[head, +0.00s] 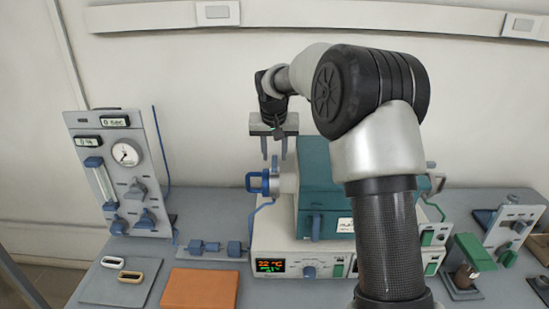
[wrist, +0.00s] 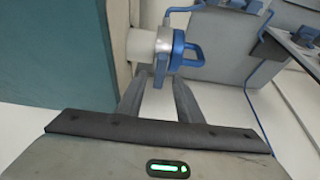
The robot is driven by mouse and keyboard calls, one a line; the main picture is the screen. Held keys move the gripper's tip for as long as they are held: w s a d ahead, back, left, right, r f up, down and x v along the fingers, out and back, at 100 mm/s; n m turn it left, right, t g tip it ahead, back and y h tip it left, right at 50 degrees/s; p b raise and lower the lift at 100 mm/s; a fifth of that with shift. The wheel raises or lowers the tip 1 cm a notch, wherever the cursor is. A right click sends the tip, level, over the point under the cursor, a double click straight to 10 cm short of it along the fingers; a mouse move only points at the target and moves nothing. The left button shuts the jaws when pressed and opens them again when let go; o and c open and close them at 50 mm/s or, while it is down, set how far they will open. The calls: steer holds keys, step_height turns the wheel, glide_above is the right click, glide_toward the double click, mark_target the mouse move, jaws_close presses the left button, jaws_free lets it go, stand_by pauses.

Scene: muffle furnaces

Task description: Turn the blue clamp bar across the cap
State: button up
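A pale round cap (head: 287,179) sticks out from the left side of the teal furnace (head: 318,190). A blue clamp bar (head: 265,182) stands upright at the cap's outer end, with a blue loop handle (head: 252,182) beside it. In the wrist view the clamp bar (wrist: 161,68) lies beyond my fingertips, next to the cap (wrist: 142,45) and the blue loop (wrist: 189,50). My gripper (head: 274,157) points down above the cap end. Its fingers (wrist: 159,84) are apart and empty, and seem clear of the bar.
A panel with a dial (head: 125,153) and blue knobs stands at left. An orange block (head: 200,289) and a grey tray (head: 98,286) lie in front. A blue tube hangs near the cap. The controller (head: 290,263) sits below the furnace. A green-lidded box (head: 475,252) is at right.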

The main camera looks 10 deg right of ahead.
steer(key=shift+x, duration=1.2)
jaws_close()
